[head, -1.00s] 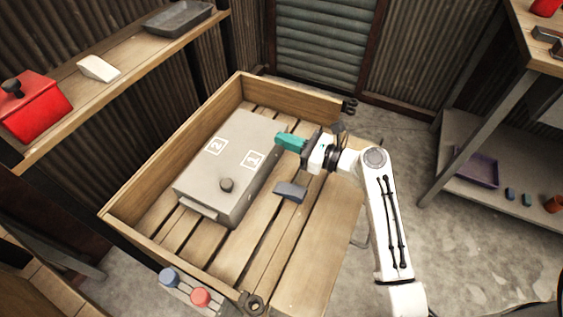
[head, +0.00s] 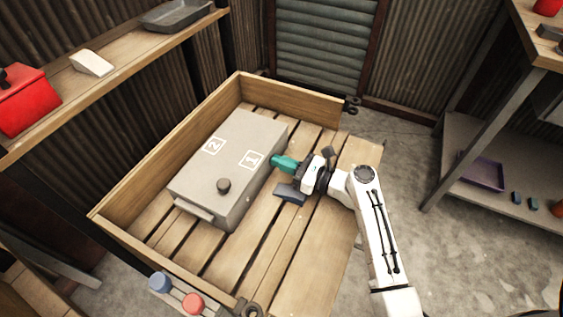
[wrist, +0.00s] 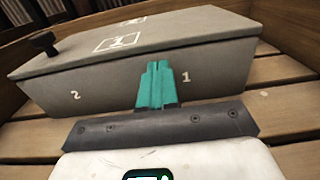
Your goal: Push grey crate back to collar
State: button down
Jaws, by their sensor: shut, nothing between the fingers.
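The grey crate (head: 228,168) is a closed box with a dark knob and the white numbers 1 and 2 on its lid. It sits on wooden slats inside a wooden-walled tray, towards the left wall. My gripper (head: 283,163) has teal fingers that are shut and empty, at the crate's right side near number 1. In the wrist view my gripper (wrist: 157,85) is in front of the crate's side face (wrist: 215,72), at or very near it; I cannot tell if they touch. I cannot make out a collar for certain.
The wooden tray wall (head: 290,101) stands at the back; the right side is open. Blue (head: 160,282) and red (head: 193,303) knobs are at the front. A shelf (head: 120,75) runs along the left.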

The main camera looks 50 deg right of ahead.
aim_at(260, 154)
jog(key=p+x, duration=0.1)
jog(key=x, duration=0.6)
jog(key=shift+p, duration=0.3)
jog(key=shift+s, duration=0.1)
jog(key=shift+s+d, duration=0.1)
jog(key=shift+s, duration=0.1)
notch_tip(260, 154, up, 10)
jog(key=p, duration=0.4)
jog(key=shift+w, duration=0.15)
jog(key=b+x, duration=0.1)
jog(key=x, duration=1.9)
jog(key=shift+w+b, duration=0.15)
jog(key=shift+b, duration=0.25)
jog(key=shift+f, duration=0.1)
